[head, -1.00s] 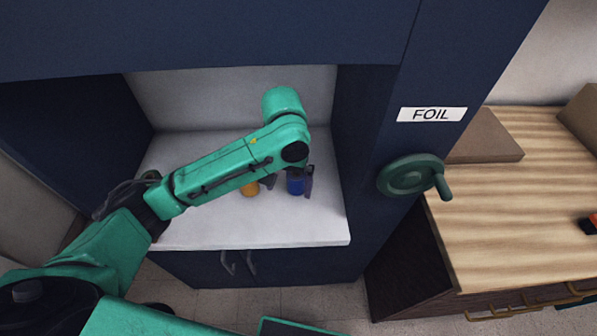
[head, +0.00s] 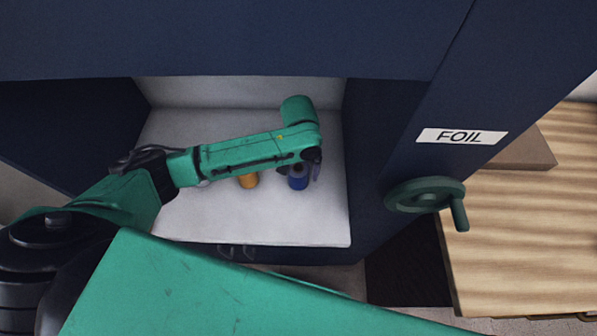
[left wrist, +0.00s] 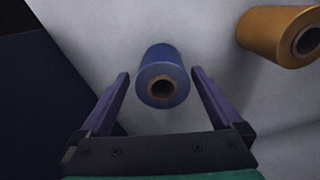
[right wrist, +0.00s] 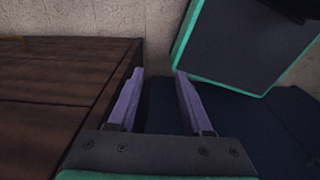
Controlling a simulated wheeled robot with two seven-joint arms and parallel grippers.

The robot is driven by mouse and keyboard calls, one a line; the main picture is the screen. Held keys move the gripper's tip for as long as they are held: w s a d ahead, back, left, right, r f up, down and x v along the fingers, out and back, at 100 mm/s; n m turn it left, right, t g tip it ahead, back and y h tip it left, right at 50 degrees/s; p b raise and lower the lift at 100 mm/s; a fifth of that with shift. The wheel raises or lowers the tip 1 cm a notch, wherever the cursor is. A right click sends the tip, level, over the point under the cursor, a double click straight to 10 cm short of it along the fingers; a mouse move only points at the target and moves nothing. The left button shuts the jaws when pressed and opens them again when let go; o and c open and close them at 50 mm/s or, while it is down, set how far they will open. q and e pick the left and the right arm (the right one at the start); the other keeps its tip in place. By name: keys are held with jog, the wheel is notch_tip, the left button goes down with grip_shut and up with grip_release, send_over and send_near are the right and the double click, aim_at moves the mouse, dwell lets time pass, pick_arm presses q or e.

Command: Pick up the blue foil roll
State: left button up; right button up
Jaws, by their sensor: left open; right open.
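The blue foil roll (head: 298,178) stands upright on the white shelf of the dark blue cabinet. In the left wrist view the blue foil roll (left wrist: 164,78) shows its brown core end and lies between my open fingers, with a gap on each side. My left gripper (head: 300,172) is at the roll, partly hidden by its own wrist; it also shows in the left wrist view (left wrist: 160,82). My right gripper (right wrist: 155,78) is open and empty, beside a dark wooden side and a dark blue surface. It is not visible in the head view.
An orange roll (head: 248,180) stands left of the blue one, and also shows in the left wrist view (left wrist: 280,36). The white shelf (head: 200,215) is enclosed by cabinet walls. A FOIL label (head: 462,136) and green handwheel (head: 424,195) are on the right. A wooden counter (head: 520,230) stands beyond.

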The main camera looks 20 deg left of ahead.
pick_arm(q)
notch_tip(320, 180, down, 4)
jog(key=shift+a+r, duration=0.15)
jog(key=shift+r, duration=0.1)
jog(key=c, duration=1.4)
